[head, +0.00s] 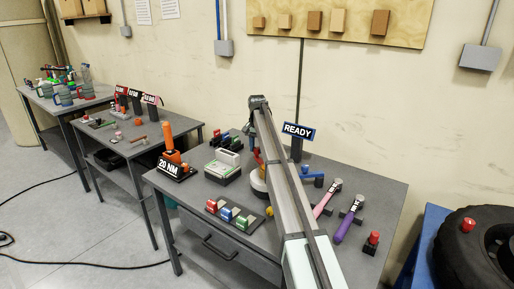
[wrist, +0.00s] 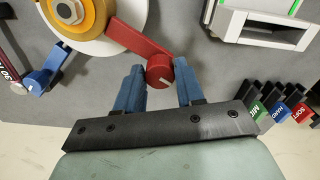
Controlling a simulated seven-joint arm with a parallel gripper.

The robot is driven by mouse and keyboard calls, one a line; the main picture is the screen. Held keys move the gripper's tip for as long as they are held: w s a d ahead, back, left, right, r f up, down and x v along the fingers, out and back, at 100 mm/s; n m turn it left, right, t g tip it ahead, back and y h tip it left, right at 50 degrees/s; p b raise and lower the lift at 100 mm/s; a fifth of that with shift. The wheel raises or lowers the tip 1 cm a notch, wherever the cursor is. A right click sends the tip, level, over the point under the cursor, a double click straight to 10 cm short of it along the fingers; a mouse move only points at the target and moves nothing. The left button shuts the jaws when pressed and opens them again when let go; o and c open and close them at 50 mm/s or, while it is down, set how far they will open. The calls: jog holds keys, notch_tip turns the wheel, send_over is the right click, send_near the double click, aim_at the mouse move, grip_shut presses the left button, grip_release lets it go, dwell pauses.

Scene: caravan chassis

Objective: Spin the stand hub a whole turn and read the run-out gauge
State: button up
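The stand hub (wrist: 68,12) shows at the top left of the wrist view as a white disc with a yellow-orange ring and a central nut. A red crank arm runs from it to a round red knob (wrist: 160,70). My gripper (wrist: 158,74) is open, its blue fingers on either side of the knob with small gaps. In the head view my arm mostly hides the hub; a white edge (head: 258,184) shows.
A blue lever (wrist: 42,77) lies left of the hub in the wrist view. A grey-green case (head: 222,168), coloured blocks (head: 229,214), a "20 NM" sign (head: 175,168) with an orange tool, and pink and purple handled tools (head: 348,220) crowd the bench.

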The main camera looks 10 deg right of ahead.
grip_shut()
jog(key=shift+a, duration=0.15)
jog(key=s+a+n, duration=0.7)
jog(key=n, duration=0.3)
jog(key=s+d+n, duration=0.2)
jog(key=s+n, duration=0.9)
jog(key=n, duration=0.2)
jog(key=shift+s+d+n, duration=0.15)
jog(key=shift+s+n, duration=0.05)
jog(key=shift+n, duration=0.2)
dwell(0.4)
